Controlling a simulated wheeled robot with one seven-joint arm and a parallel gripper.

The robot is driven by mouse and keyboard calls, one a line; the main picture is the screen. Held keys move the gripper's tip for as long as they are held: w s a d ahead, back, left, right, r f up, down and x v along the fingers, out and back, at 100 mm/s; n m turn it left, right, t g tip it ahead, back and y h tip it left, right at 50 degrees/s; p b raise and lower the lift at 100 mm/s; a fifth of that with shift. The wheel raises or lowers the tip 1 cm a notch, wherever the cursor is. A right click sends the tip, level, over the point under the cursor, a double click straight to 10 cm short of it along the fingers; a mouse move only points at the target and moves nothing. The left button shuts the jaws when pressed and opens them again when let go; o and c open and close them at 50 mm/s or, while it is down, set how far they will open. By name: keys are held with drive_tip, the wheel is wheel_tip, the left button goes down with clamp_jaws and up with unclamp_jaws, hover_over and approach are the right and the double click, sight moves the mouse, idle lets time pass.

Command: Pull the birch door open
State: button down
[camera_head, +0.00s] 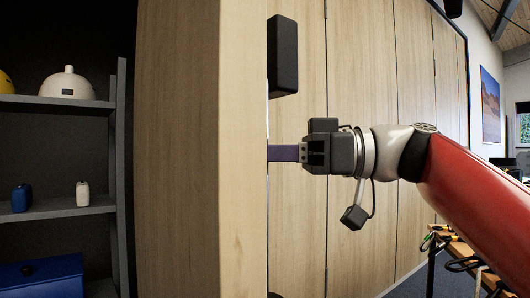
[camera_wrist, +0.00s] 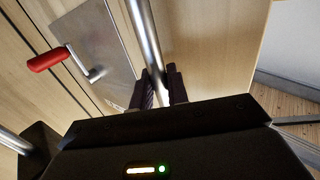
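The birch door (camera_head: 178,150) stands open in the head view, with its pale edge towards me and a shelved interior to its left. In the wrist view a round metal bar handle (camera_wrist: 148,35) runs down in front of the door's wood face (camera_wrist: 215,45). My gripper (camera_wrist: 165,88) has one dark finger on each side of the bar and appears shut on it. In the head view my gripper (camera_head: 270,153) reaches in from the right at the door's edge. Its fingertips and the bar are hidden there behind that edge.
Grey shelves (camera_head: 55,104) hold a white helmet (camera_head: 67,86), small bottles (camera_head: 82,193) and a blue box (camera_head: 42,277). More wood panels (camera_head: 368,60) stand behind my arm. The wrist view shows a red-gripped lever (camera_wrist: 48,59) on a metal plate (camera_wrist: 98,45) left of the bar.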

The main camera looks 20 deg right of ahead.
drive_tip(key=c, duration=1.4)
unclamp_jaws()
drive_tip(key=shift+w+r, duration=0.1)
drive_tip(key=shift+c, duration=0.2)
drive_tip(key=v, duration=0.7)
drive_tip(key=shift+s+d+p, duration=0.25)
drive_tip(key=shift+d+p, duration=0.05)
drive_tip(key=shift+p, duration=0.05)
